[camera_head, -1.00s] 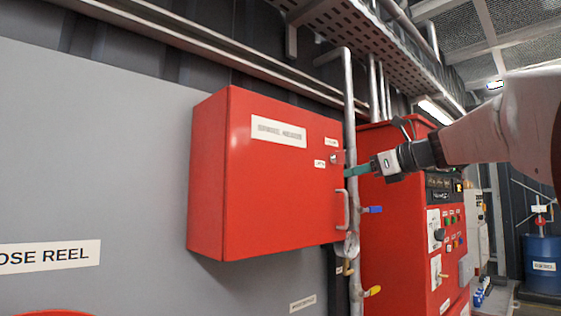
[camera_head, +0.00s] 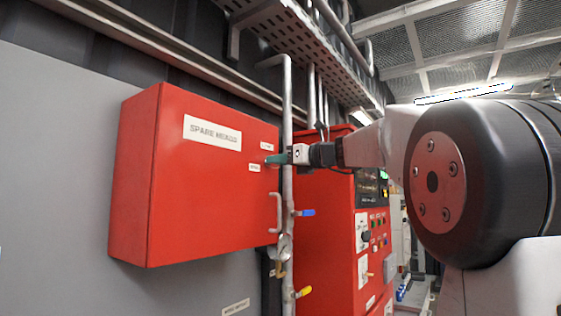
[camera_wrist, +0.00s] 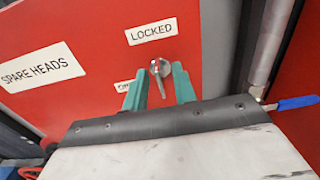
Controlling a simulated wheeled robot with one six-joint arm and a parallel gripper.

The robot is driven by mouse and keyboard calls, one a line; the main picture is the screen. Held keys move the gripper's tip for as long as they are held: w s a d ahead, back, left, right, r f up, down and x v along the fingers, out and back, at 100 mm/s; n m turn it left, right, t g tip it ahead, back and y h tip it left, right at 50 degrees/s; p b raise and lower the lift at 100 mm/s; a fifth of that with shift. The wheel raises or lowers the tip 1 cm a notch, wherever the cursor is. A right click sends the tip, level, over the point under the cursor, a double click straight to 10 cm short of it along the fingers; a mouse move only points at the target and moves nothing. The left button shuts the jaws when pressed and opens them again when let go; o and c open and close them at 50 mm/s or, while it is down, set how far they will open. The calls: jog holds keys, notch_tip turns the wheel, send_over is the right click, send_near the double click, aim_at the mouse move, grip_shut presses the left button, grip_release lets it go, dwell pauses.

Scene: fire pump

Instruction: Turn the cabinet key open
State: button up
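The red cabinet (camera_head: 190,200) hangs on the grey wall with its door shut; a sign on it reads SPARE HEADS. In the wrist view the silver key (camera_wrist: 160,82) sits in a round lock on the red door. It points roughly down in the picture, away from the LOCKED label (camera_wrist: 151,31) above. A second small label (camera_wrist: 123,86) at lower left is partly hidden by a finger. My gripper (camera_wrist: 160,70) has its green fingers apart, one on each side of the key; I see gaps beside it. In the head view my gripper (camera_head: 272,159) hides the lock.
A silver door handle (camera_head: 278,212) is below the lock. A vertical grey pipe (camera_head: 287,110) with a blue valve lever (camera_head: 307,212) and a yellow one (camera_head: 304,292) runs close to the cabinet's right side. A red control panel (camera_head: 330,225) stands behind it.

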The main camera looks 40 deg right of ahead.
grip_shut()
jog(key=shift+n, duration=0.4)
jog(key=n, duration=0.6)
jog(key=shift+a+n, duration=0.15)
jog(key=shift+n, duration=0.15)
jog(key=n, duration=1)
jog(key=shift+f, duration=0.15)
jog(key=shift+n, duration=0.4)
